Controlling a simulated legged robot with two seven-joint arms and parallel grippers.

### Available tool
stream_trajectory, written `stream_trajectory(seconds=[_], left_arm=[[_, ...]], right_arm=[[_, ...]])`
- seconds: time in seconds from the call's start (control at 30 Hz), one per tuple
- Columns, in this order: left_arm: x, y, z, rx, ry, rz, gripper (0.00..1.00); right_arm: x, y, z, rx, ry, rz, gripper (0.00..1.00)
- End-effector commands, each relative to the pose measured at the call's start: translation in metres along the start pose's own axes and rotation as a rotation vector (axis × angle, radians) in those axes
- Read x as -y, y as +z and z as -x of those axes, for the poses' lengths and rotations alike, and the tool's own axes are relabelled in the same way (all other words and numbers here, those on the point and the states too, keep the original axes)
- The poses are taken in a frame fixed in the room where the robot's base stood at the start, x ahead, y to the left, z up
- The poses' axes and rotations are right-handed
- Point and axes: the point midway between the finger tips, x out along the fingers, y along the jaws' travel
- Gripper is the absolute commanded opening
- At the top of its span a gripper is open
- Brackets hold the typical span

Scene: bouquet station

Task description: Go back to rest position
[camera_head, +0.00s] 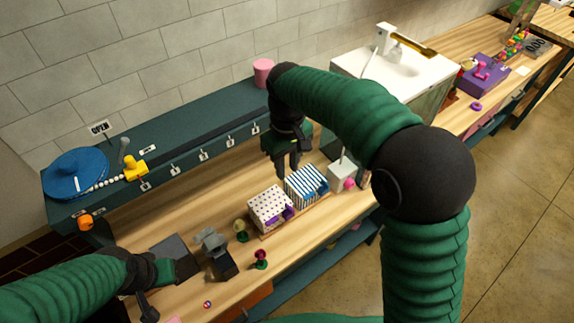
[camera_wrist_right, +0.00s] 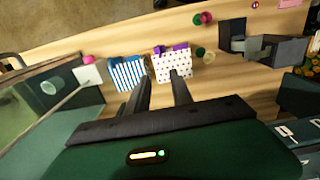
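My right gripper (camera_head: 288,172) hangs fingers down above the wooden bench, behind the striped box (camera_head: 305,187) and the dotted box (camera_head: 270,209). Its two fingers stand apart with nothing between them, as the right wrist view (camera_wrist_right: 162,88) also shows. My right arm arches across the head view's right half. My left gripper (camera_head: 148,306) is low at the left, over the bench near a dark grey plate. Its fingers are small and dark, and I cannot tell whether they are open or shut.
A grey block-like holder (camera_head: 217,253) and several small coloured items stand on the bench (camera_head: 325,232). A teal shelf with hooks (camera_head: 203,156) runs along the wall, carrying a blue round lid (camera_head: 76,172) and a pink cup (camera_head: 263,72).

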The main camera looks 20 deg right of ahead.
Motion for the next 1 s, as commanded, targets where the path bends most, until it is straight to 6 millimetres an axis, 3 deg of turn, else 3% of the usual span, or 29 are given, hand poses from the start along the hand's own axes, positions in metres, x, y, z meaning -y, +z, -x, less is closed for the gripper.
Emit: stream_trajectory(seconds=[0.27, 0.37, 0.5, 0.63, 0.7, 0.8, 1.0], left_arm=[[0.0, 0.001, -0.003, 0.0, 0.0, 0.0, 0.0], [0.0, 0.003, -0.015, 0.0, 0.0, 0.0, 0.0], [0.0, 0.008, -0.035, 0.0, 0.0, 0.0, 0.0], [0.0, 0.011, -0.048, 0.0, 0.0, 0.0, 0.0], [0.0, 0.012, -0.051, 0.0, 0.0, 0.0, 0.0], [0.0, 0.012, -0.052, 0.0, 0.0, 0.0, 0.0], [0.0, 0.012, -0.051, 0.0, 0.0, 0.0, 0.0]], right_arm=[[-0.001, 0.005, -0.007, -0.004, 0.002, -0.01, 0.27], [-0.003, 0.026, -0.035, -0.032, 0.012, -0.058, 0.27], [-0.004, 0.081, -0.092, -0.114, 0.03, -0.18, 0.27], [-0.001, 0.134, -0.134, -0.184, 0.039, -0.29, 0.27], [0.002, 0.153, -0.147, -0.21, 0.041, -0.332, 0.27], [0.004, 0.167, -0.155, -0.229, 0.042, -0.36, 0.27], [0.004, 0.168, -0.156, -0.23, 0.042, -0.364, 0.27]])
